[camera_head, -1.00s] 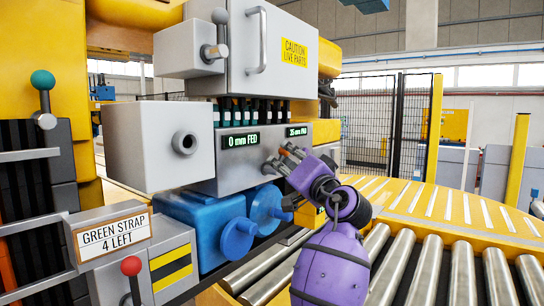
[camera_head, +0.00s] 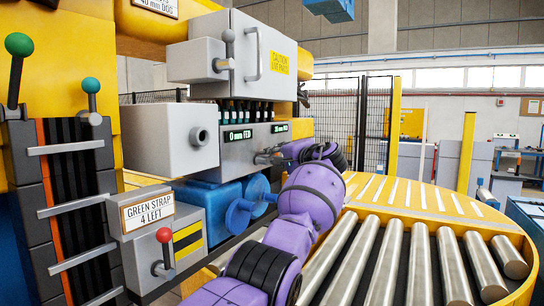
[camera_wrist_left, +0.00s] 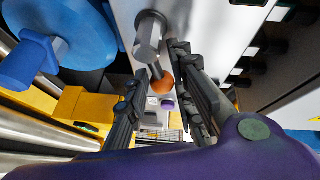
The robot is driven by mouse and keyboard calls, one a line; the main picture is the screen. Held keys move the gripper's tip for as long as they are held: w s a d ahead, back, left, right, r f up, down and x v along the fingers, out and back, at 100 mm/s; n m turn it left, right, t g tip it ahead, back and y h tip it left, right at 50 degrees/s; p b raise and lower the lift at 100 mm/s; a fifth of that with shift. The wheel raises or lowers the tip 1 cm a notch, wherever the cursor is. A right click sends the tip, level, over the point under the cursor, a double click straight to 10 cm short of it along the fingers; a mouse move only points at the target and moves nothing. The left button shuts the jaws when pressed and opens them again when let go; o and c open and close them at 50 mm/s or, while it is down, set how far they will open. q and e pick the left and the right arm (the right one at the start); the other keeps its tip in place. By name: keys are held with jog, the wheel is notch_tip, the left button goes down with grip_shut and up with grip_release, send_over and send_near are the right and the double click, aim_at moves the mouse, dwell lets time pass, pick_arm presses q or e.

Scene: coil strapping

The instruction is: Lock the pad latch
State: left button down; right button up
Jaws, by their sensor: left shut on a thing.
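A small lever with an orange ball knob (camera_wrist_left: 162,80) sticks out from a hexagonal metal post (camera_wrist_left: 150,38) on the grey panel in the left wrist view; I take it for the pad latch. My left gripper (camera_wrist_left: 155,75) has its dark fingers on both sides of the knob, shut on it. In the head view, my left gripper (camera_head: 270,156) is at the lower right of the grey display panel (camera_head: 238,158), under the small pad display (camera_head: 279,128). The knob is hardly visible there, and the latch's exact angle cannot be told. My right gripper is not in view.
Blue reels (camera_head: 245,203) sit just below the panel, left of my gripper. A grey box (camera_head: 170,140) juts out at left. A strap stand with a red-knobbed lever (camera_head: 164,250) stands lower left. Rollers (camera_head: 395,260) fill the lower right.

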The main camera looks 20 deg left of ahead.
pick_arm(q)
jog(key=shift+w+f+m+g, duration=0.1)
jog(key=shift+f+m+g, duration=0.3)
jog(key=shift+m, duration=0.3)
jog(key=shift+h, duration=0.3)
jog(key=c, duration=1.7)
grip_release()
jog(key=shift+w+f, duration=0.1)
jog(key=shift+c, duration=0.2)
jog(key=shift+d, duration=0.1)
jog(key=v, duration=1.2)
jog(key=shift+f, duration=0.1)
